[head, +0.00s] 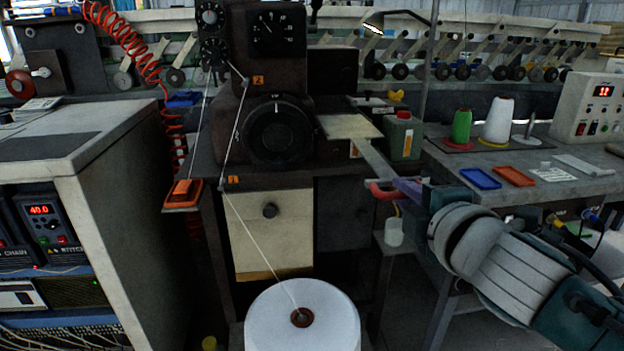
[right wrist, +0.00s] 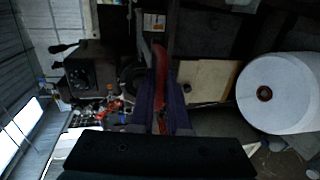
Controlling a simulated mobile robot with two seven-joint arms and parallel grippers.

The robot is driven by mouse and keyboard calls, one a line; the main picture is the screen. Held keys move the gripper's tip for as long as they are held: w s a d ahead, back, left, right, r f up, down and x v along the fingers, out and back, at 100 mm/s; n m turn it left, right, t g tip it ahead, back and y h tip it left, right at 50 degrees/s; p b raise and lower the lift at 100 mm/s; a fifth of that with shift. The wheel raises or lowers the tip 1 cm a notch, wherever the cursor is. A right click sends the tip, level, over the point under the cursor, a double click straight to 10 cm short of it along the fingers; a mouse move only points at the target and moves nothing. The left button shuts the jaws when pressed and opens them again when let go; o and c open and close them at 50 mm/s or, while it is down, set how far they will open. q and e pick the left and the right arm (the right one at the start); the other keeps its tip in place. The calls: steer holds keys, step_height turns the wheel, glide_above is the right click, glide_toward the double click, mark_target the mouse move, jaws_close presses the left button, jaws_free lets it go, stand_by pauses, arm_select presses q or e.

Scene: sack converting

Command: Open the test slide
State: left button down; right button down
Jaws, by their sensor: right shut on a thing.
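A red handle (head: 383,192) sits at the front right of the dark sewing machine, below a pale plate (head: 350,127) and by a grey strip (head: 376,160) that slopes down to the right. It looks like the test slide's handle, though its joint to the slide is hard to see. My right gripper (head: 404,191) reaches in from the right and is shut on the red handle. In the right wrist view the red handle (right wrist: 160,70) runs between the purple fingers (right wrist: 161,112), which partly hide it. My left gripper is not in view.
A large white thread cone (head: 302,322) stands in front of the machine (head: 275,130), its thread running up. A grey cabinet (head: 110,165) is at left. The right bench (head: 560,180) holds spools and small trays.

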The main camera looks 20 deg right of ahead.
steer(key=shift+w, duration=0.1)
steer(key=c, duration=0.9)
jaws_free()
steer(key=shift+s+a+r, duration=0.1)
steer(key=shift+s, duration=0.2)
steer(key=p+v, duration=0.1)
steer(key=v, duration=0.8)
steer(key=shift+s, duration=0.1)
